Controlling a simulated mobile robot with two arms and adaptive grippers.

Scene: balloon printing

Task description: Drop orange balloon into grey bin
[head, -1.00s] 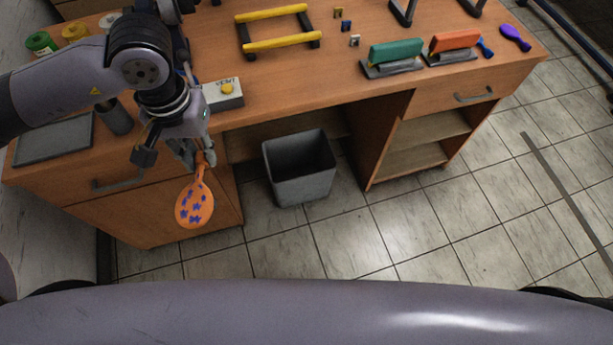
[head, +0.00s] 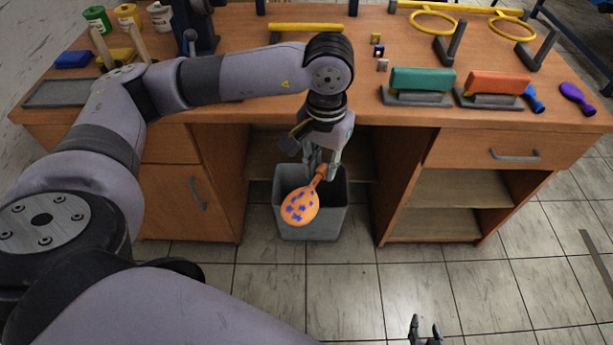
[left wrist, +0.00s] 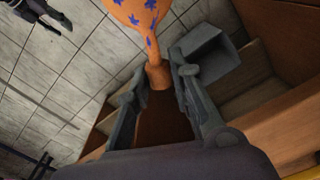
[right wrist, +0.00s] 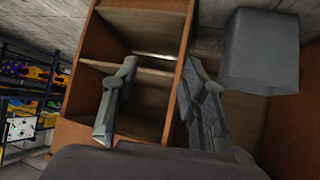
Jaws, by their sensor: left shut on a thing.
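The orange balloon (head: 300,206) has blue star prints and hangs with its round end tilted down to the left. My left gripper (head: 322,168) is shut on its neck. In the left wrist view the neck of the balloon (left wrist: 143,18) sits between the fingers. The grey bin (head: 318,232) stands on the floor under the desk opening. In the head view the balloon overlaps the bin's opening and front; its height above the rim is hard to tell. The bin also shows in the right wrist view (right wrist: 260,55). My right gripper (head: 425,332) is open and empty, low at the bottom edge.
The wooden desk (head: 250,105) has cabinets on both sides of the bin. On top are a green stamp (head: 422,80), an orange stamp (head: 497,86), a purple balloon (head: 577,97) and yellow-ringed stands. Tiled floor in front of the bin is clear.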

